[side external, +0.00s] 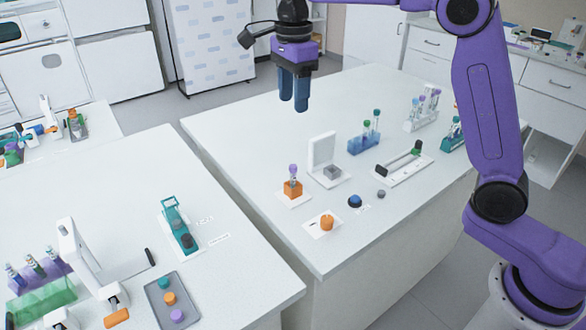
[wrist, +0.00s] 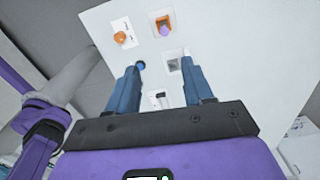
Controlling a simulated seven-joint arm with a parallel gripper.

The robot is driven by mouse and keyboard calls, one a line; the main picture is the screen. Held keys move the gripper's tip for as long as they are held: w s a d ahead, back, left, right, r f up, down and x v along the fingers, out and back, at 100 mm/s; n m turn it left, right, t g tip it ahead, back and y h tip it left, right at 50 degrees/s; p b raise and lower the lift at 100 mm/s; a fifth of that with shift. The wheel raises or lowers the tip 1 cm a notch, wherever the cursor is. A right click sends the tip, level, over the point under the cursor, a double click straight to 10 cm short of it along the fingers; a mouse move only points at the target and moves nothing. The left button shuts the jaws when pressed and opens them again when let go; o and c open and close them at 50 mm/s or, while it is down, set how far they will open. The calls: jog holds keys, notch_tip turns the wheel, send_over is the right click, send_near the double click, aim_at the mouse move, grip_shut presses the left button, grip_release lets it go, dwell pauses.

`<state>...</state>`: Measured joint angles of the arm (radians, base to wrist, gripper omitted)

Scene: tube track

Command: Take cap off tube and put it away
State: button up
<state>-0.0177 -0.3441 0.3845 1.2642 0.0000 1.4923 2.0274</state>
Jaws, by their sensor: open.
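A tube with a purple cap (side external: 292,169) stands upright in an orange block (side external: 292,189) on a white plate near the front of the main table. In the wrist view the purple cap (wrist: 166,32) and orange block (wrist: 163,19) show beyond my fingertips. My gripper (side external: 294,106) is open and empty, fingers pointing down, high above the table and clear of the tube. In the wrist view its two fingers (wrist: 162,66) are spread apart with nothing between them. Other capped tubes stand in a blue rack (side external: 364,146) and a white rack (side external: 420,122) farther back.
Around the tube are a white stand with a grey block (side external: 331,172), an orange knob (side external: 326,223), a blue button (side external: 355,201) and a white track with a dark bar (side external: 402,169). A grey tray with coloured discs (side external: 172,300) lies on the left table. The main table's left part is clear.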

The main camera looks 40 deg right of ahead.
jog(key=w+m, duration=0.1)
jog(key=m, duration=0.1)
send_over(293, 166)
jog(key=f, duration=1.1)
jog(key=shift+w+f, duration=0.3)
jog(key=shift+f, duration=0.1)
jog(key=shift+s+f, duration=0.15)
jog(key=shift+f, duration=1.2)
jog(key=shift+s+f, duration=0.15)
jog(key=shift+f, duration=1.15)
jog(key=shift+c, duration=0.3)
grip_shut()
